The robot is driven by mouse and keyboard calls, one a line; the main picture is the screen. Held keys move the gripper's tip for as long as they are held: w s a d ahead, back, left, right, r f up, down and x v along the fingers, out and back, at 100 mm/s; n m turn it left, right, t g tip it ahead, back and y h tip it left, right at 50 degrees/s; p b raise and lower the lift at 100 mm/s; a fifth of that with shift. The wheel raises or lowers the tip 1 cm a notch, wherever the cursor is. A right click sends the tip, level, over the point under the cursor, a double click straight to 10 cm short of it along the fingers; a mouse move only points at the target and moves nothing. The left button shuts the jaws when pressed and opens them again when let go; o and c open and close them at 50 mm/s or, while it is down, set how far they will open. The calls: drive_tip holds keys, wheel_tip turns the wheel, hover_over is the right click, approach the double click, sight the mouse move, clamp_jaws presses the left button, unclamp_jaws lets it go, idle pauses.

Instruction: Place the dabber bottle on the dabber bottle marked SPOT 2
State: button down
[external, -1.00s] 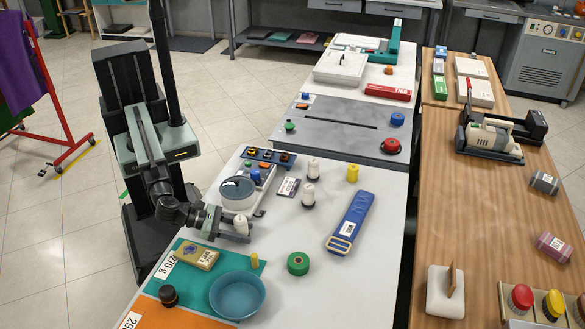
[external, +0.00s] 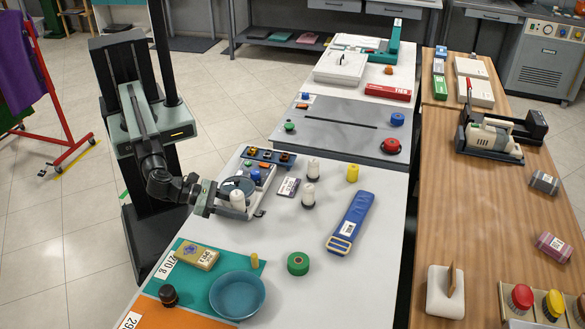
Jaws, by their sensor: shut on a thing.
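My gripper (external: 246,207) is shut on a white dabber bottle (external: 237,198), held upright in front of the bowl and scale, which it partly hides. Two more white bottles stand on the white table to the right: one farther back (external: 313,168) and one nearer (external: 308,192) with a dark base. Both are apart from my gripper. A yellow bottle (external: 352,173) stands to their right. The SPOT 2 marking is too small to read, so I cannot tell which bottle bears it.
A scale with a dark round bowl (external: 231,184) is right behind my gripper. A dark tray (external: 270,156), a labelled card (external: 289,187), a blue belt (external: 351,222), a green roll (external: 298,263) and a teal bowl (external: 237,312) lie around. The table's front right is clear.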

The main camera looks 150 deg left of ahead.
drive_tip(key=shift+w+f, duration=0.1)
drive_tip(key=shift+w+a+r+p, duration=0.25)
drive_tip(key=shift+w+a, duration=0.25)
drive_tip(key=shift+w, duration=0.15)
drive_tip(key=shift+w+a+r+p, duration=0.15)
drive_tip(key=shift+w+a+r, duration=0.1)
drive_tip(key=shift+w+a, duration=0.3)
wheel_tip(320, 180, up, 6)
drive_tip(key=n+g+y+p, duration=0.1)
drive_tip(key=n+g+p, duration=0.25)
drive_tip(key=p, duration=0.25)
hover_over(310, 186)
wheel_tip(310, 186, down, 9)
drive_tip(key=b, duration=0.8)
drive_tip(key=shift+r, duration=0.5)
drive_tip(key=shift+f, duration=0.25)
drive_tip(key=c, duration=0.8)
unclamp_jaws()
drive_tip(key=shift+r, duration=0.1)
drive_tip(key=shift+o, duration=0.2)
